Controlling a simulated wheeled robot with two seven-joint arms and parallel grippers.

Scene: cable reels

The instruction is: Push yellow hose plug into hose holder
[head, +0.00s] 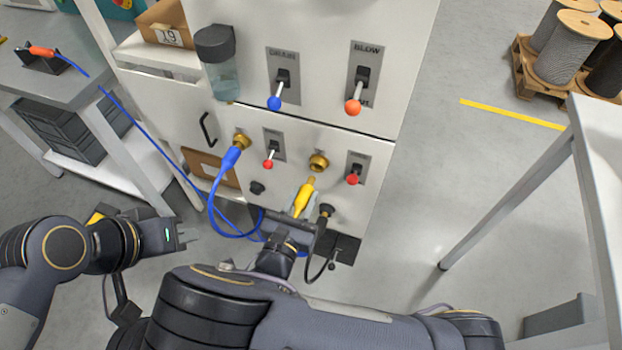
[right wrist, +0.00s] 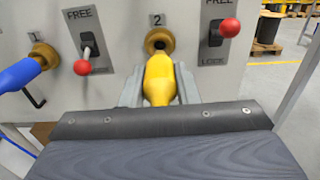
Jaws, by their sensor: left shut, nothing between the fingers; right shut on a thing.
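The yellow hose plug (head: 303,200) is in my right gripper (right wrist: 161,84), which is shut on it with a finger on each side. It also shows in the right wrist view (right wrist: 160,78), its tip pointing at the brass hose holder marked 2 (right wrist: 159,41). In the head view the holder (head: 318,162) sits on the white panel, and a small gap shows between it and the plug tip. The right wrist view shows the tip overlapping the holder's lower edge, so contact there is unclear. My left gripper (head: 188,238) is shut and empty, left of the panel.
A blue hose plug (head: 231,158) sits at the left brass holder (head: 242,141). Red-knobbed levers (head: 268,164) (head: 353,179) stand beside the holders. A black plug (head: 325,211) is right of my right gripper. A grey table (head: 70,90) is left, a white table (head: 600,130) right.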

